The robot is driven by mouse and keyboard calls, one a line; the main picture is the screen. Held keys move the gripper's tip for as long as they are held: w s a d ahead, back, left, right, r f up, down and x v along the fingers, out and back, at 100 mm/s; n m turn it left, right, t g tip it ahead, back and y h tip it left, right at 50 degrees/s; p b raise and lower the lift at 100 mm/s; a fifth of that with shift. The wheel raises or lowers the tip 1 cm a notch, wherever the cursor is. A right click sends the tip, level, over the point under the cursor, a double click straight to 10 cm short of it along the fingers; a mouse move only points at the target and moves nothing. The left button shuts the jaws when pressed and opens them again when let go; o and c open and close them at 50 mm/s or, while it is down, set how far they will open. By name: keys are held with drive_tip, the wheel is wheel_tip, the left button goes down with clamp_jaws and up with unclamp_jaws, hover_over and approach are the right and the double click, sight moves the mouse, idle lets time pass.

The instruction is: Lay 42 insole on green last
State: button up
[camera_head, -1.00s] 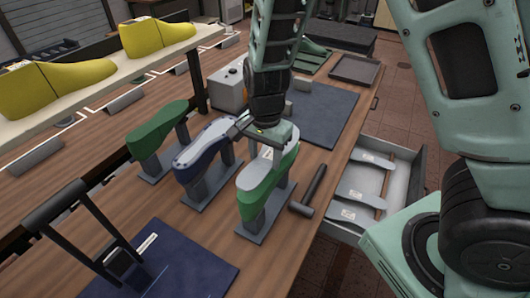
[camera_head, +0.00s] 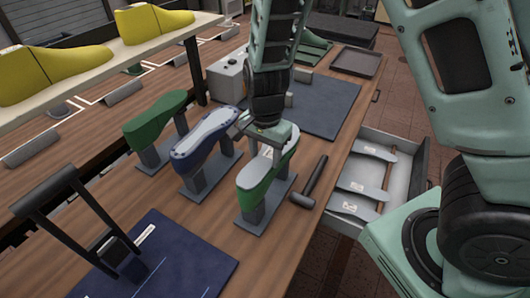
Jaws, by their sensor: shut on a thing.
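A light grey insole (camera_head: 254,175) lies along the top of the nearest green last (camera_head: 252,200), at the middle of the view. The last stands upside down on a dark stand. My gripper (camera_head: 272,140) is at the far end of this insole and shut on it. The wrist hides part of that end, so I cannot tell whether the insole rests fully on the last. A pale label shows beside the fingers, too small to read. Another green last (camera_head: 155,118) stands at the left with a bare top.
A blue last (camera_head: 205,140) stands between the green ones. A hammer (camera_head: 310,182) lies right of the near last. An open drawer (camera_head: 398,180) holds several labelled insoles. A blue mat (camera_head: 190,260) with a dark frame is in front. Yellow lasts (camera_head: 55,72) stand on a shelf.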

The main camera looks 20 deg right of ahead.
drive_tip(key=o, duration=1)
drive_tip(key=shift+o, duration=0.2)
wheel_tip(320, 180, up, 17)
drive_tip(key=shift+d+r+b, duration=0.15)
drive_tip(key=shift+r+b, duration=0.05)
drive_tip(key=shift+b, duration=0.25)
